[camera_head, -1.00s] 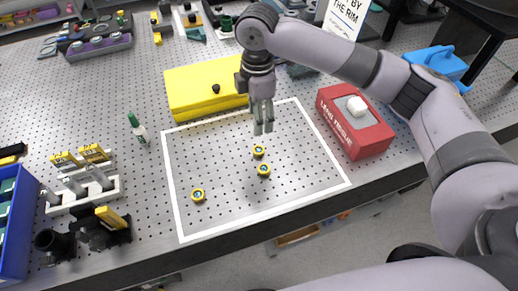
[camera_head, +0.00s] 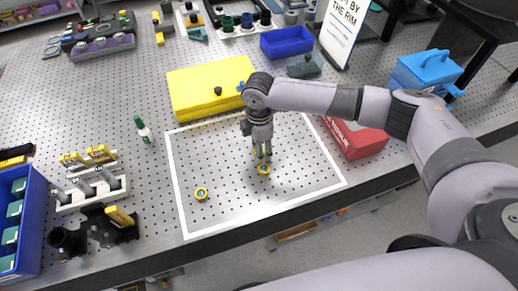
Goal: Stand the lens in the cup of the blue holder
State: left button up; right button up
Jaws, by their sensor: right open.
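I cannot surely pick out the blue holder; a white rack (camera_head: 247,30) at the back holds several dark, green and blue round pieces. My left gripper is not in view.
A yellow case (camera_head: 190,92) lies behind the outline. A red box (camera_head: 358,142) is at its right, partly behind my arm. A blue bin (camera_head: 288,42) and a sign (camera_head: 341,28) stand at the back. The outline's left part is mostly clear.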

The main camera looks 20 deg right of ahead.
jog(key=c, duration=1.2)
jog(key=shift+r, duration=0.1)
